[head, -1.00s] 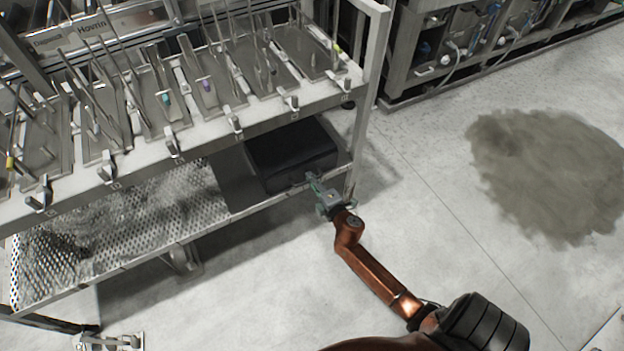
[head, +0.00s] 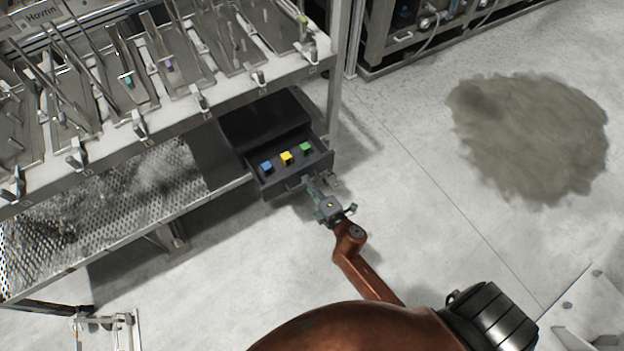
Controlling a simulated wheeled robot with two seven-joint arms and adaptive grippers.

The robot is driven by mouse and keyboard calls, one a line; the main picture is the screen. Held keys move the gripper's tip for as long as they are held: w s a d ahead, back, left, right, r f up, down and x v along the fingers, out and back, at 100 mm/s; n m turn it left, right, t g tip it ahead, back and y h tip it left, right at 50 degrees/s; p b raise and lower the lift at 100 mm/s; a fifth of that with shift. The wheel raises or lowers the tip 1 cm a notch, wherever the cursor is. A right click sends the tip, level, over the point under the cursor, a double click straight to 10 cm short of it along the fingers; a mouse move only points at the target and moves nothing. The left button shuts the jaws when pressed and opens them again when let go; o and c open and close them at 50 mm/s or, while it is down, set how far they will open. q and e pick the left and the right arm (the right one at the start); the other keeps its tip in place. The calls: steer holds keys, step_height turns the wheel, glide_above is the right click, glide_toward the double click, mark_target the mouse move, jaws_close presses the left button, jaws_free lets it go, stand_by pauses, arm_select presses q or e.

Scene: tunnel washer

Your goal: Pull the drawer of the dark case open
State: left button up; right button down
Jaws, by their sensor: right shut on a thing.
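The dark case (head: 262,120) stands on the lower shelf of the rack, at its right end. Its drawer (head: 322,160) is pulled out toward me, past the shelf's front edge. Inside the drawer lie a blue cube (head: 266,167), a yellow cube (head: 286,158) and a green cube (head: 305,148). My right gripper (head: 310,184) is at the drawer's front and shut on its handle; the fingertips are small and the handle is partly hidden. My left gripper is out of view.
The upper shelf (head: 170,115) above the case carries several trays with metal instruments and clips. A rack post (head: 338,75) stands right of the case. A brownish stain (head: 530,140) marks the open floor at right.

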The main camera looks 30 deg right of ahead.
steer(key=c, duration=2.3)
jaws_free()
steer(key=v, duration=1.2)
